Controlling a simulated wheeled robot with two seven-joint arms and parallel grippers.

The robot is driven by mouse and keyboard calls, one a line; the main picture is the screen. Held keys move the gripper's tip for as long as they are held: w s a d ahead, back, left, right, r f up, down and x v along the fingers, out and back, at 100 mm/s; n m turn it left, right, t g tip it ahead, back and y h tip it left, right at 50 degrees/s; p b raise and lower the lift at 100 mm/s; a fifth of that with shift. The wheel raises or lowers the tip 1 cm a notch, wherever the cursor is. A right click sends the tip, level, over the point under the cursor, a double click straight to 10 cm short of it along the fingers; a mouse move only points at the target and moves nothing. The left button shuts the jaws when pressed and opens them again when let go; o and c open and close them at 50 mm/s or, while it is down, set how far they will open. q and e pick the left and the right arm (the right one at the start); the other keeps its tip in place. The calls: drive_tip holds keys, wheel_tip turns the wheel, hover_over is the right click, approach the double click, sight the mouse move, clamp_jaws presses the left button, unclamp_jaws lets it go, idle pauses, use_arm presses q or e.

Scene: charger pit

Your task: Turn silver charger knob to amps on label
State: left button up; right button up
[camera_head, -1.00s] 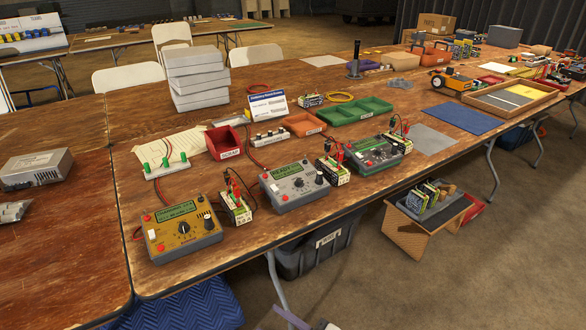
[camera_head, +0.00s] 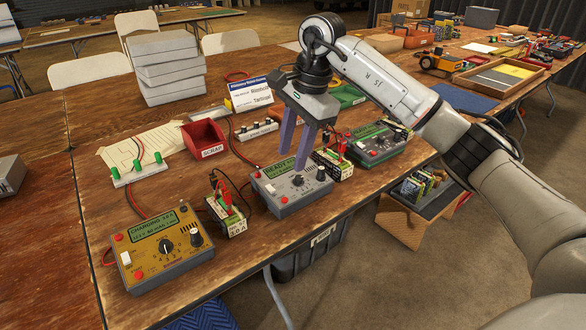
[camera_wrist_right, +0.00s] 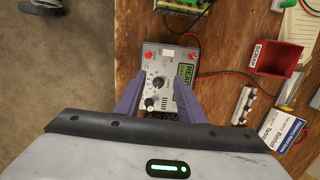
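The silver charger (camera_head: 284,203) stands in the middle of the near table, its green screen lit and reading READY. A small black dial knob (camera_head: 298,180) sits mid-panel, with a larger black knob (camera_head: 320,174) to its right. A battery pack (camera_head: 334,166) with a white label stands just right of it; I cannot read that label. My right gripper (camera_head: 293,162) hangs over the charger, purple fingers apart and empty. In the right wrist view the fingers (camera_wrist_right: 160,76) flank the panel, with the dial knob (camera_wrist_right: 158,82) between them. My left gripper is out of view.
A gold charger (camera_head: 165,250) stands front left, with a labelled battery pack (camera_head: 231,217) beside it. A dark green charger (camera_head: 380,148) stands to the right. A red scrap bin (camera_head: 203,141), wires, and a propped instruction card (camera_head: 249,92) are behind.

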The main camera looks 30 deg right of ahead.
sight(299, 177)
drive_tip(key=shift+h, duration=0.6)
drive_tip(key=d+f, duration=0.1)
drive_tip(key=f, duration=0.1)
drive_tip(key=w+d+f, duration=0.1)
drive_tip(key=f, duration=0.2)
drive_tip(key=w+d+f+b, duration=0.1)
drive_tip(key=f, duration=0.2)
drive_tip(key=shift+d+f, duration=0.1)
drive_tip(key=shift+d, duration=0.05)
clamp_jaws()
